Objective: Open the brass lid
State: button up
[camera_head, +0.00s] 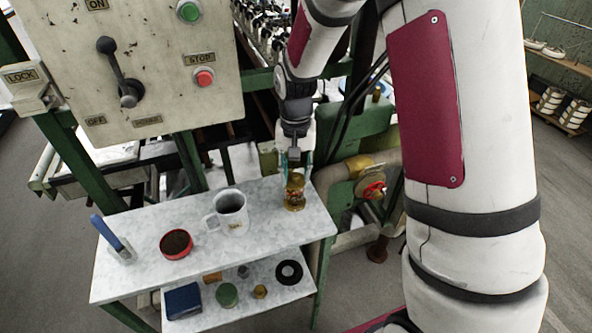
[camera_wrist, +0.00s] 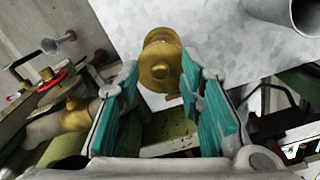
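A small brass-coloured pot (camera_head: 294,198) stands near the right end of the marble-topped table, with its round brass lid (camera_head: 295,179) on top. In the wrist view the brass lid (camera_wrist: 160,68) shows as a disc with a raised round centre, just ahead of and between the fingertips. My gripper (camera_head: 297,160) is above the pot and partly hides its top. In the wrist view my gripper (camera_wrist: 161,78) has its two teal fingers spread apart, one on each side of the lid. I cannot tell whether either finger touches it.
On the tabletop (camera_head: 138,255) are a grey mug (camera_head: 231,213), a red round tin (camera_head: 176,244) and a blue-handled tool (camera_head: 105,231). A lower shelf holds a blue box (camera_head: 183,301) and small items. A pipe with a red valve (camera_head: 374,190) is close on the right.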

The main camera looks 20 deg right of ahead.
jog(key=shift+c, duration=0.5)
grip_shut()
jog(key=shift+w, duration=0.1)
